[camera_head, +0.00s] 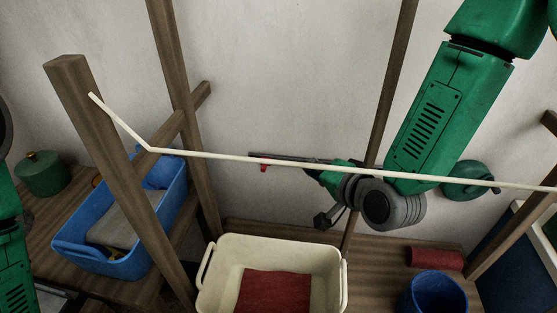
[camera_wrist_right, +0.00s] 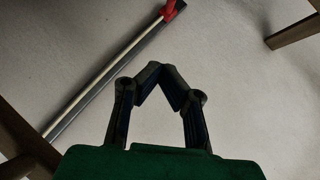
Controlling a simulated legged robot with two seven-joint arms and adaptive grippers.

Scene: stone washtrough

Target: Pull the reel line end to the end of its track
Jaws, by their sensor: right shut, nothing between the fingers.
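A pale line (camera_head: 320,168) runs from the left wooden post (camera_head: 100,140), bends sharply, then stretches right to the frame edge. In the wrist view, the gripper (camera_wrist_right: 161,73) is shut and empty, apart from the red piece. My left gripper is out of view.
A cream tub (camera_head: 333,260) holding red cloth (camera_head: 275,290) stands below. A blue basket (camera_head: 90,258) is at left, beside a green pot (camera_head: 43,174). A red roll (camera_head: 436,258) and blue bucket (camera_head: 434,290) are at lower right. Wooden posts frame the space.

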